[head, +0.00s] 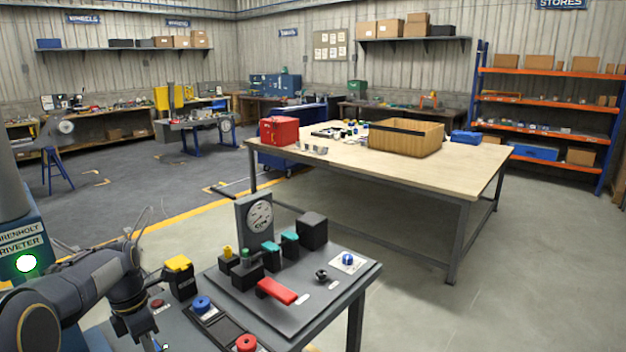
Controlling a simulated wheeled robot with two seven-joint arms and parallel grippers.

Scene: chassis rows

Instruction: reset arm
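My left arm comes in from the lower left in the head view. Its gripper (158,346) points down at the bottom edge, beside the left end of the control bench. The fingertips are mostly cut off, so I cannot tell whether it is open or shut, or whether it holds anything. My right arm and gripper are not in view.
The dark control bench (330,285) carries a gauge (259,215), a red lever (276,291), a blue knob (202,304) and a red knob (246,343). A riveter with a lit green lamp (26,264) stands left. A wooden table (460,165) stands behind; floor at right is clear.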

